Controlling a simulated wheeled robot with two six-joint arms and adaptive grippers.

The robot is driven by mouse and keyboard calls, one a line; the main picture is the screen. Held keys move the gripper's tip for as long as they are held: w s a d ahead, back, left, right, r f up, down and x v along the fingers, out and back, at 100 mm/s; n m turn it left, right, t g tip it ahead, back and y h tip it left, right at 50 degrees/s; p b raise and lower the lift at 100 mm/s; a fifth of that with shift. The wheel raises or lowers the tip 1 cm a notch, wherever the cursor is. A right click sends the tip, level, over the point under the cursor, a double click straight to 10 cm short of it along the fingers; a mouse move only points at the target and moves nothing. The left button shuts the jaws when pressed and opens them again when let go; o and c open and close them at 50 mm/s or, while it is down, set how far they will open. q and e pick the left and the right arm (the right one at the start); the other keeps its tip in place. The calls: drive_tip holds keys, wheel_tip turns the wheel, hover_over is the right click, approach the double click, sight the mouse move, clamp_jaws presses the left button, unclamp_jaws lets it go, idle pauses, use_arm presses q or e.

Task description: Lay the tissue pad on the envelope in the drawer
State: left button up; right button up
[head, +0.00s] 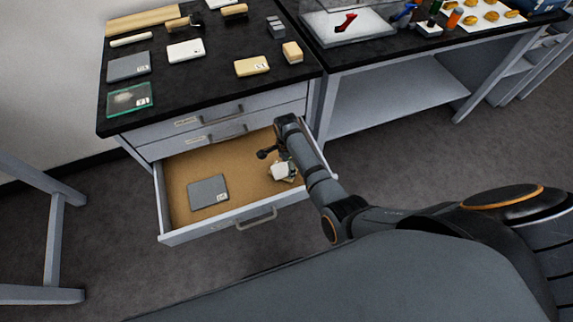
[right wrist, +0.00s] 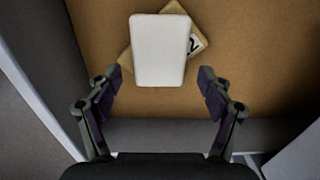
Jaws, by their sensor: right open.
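The white tissue pad (right wrist: 158,55) lies on top of the tan envelope (right wrist: 199,42) on the drawer floor. The envelope is turned at an angle beneath it, so only its corners and part of a dark printed number show. In the head view the pad (head: 280,171) is at the right side of the open drawer (head: 180,237). My right gripper (right wrist: 160,80) is open and empty, its fingertips apart on either side of the pad's near end without visible contact. The arm partly hides this spot in the head view. My left gripper is not in view.
A grey flat packet (head: 208,192) lies at the drawer's left. The drawer middle is bare. The black worktop (head: 210,80) above holds several packets and blocks, including a glassy green-edged plate (head: 130,99). A second bench (head: 400,80) stands to the right.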

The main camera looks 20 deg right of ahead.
sight(286, 168)
wheel_tip(286, 168, up, 11)
drive_tip(key=p, duration=0.1)
drive_tip(key=shift+p, duration=0.4)
